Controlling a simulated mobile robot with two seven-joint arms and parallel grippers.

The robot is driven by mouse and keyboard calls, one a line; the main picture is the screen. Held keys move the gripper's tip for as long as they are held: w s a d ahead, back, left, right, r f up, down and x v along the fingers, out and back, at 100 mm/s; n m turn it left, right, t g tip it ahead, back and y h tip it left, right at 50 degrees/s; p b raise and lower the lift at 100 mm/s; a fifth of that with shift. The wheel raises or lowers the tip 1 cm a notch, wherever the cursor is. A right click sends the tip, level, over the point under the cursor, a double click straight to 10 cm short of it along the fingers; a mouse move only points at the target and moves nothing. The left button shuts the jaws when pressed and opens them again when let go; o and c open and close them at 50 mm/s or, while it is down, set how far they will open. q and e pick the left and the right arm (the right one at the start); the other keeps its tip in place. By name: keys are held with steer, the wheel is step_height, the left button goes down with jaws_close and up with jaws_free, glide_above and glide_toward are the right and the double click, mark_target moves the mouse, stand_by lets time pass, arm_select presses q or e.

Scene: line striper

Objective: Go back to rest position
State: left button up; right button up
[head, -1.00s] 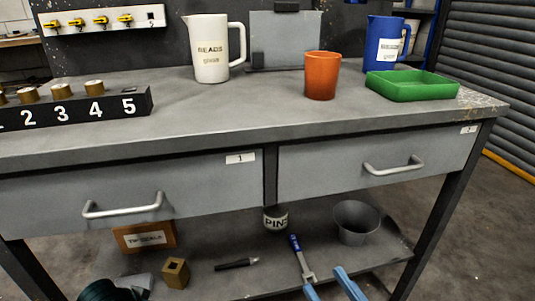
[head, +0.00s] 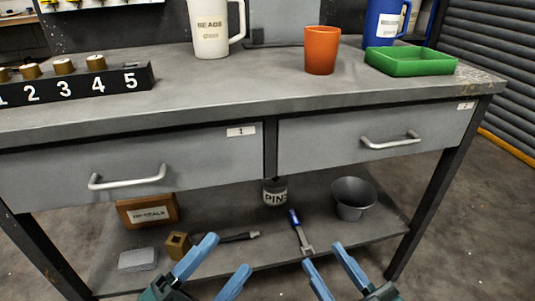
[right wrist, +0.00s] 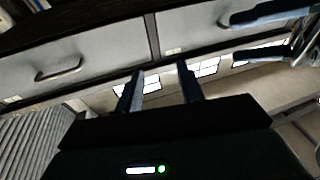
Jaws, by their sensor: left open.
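My left gripper (head: 225,255) is at the bottom of the head view, its blue fingers spread and empty. My right gripper (head: 323,257) is to its right, with its fingers also apart and empty. In the right wrist view, the right gripper's dark fingers (right wrist: 161,85) stand apart with nothing between them. Part of the left gripper shows at the upper right there. Both grippers appear in front of the workbench (head: 250,100), overlapping its lower shelf in the picture.
The bench has two shut drawers, drawer 1 (head: 200,160) and drawer 2 (head: 440,125). On top are a white jug (head: 208,35), orange cup (head: 321,52), green tray (head: 410,68), blue jug (head: 380,30) and numbered block (head: 75,92). The shelf holds a grey bucket (head: 352,205) and tools.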

arm_select(q)
steer(key=s+a+r+n+g+y+p, duration=0.1)
steer(key=a+r+n+g+y+p, duration=0.2)
steer(key=n+p, duration=0.6)
steer(key=s+a+r+n+g+y+p, duration=0.1)
steer(key=a+r+n+g+y+p, duration=0.2)
steer(key=p, duration=2.5)
step_height(320, 180, up, 5)
steer(key=a+n+y, duration=0.1)
steer(key=n+y, duration=0.3)
steer(key=n, duration=0.2)
steer(key=shift+a+f+y, duration=0.15)
steer(key=shift+a+y, duration=0.05)
steer(key=shift+y, duration=0.1)
arm_select(e)
steer(key=s+d+r+m+g+h, duration=0.2)
steer(key=d+r+g+h, duration=0.3)
steer(key=r, duration=0.6)
steer(key=m+g, duration=0.1)
steer(key=g, duration=0.1)
steer(key=shift+d+m+g+h, duration=0.2)
steer(key=shift+m+g+h, duration=0.1)
steer(key=shift+h, duration=0.1)
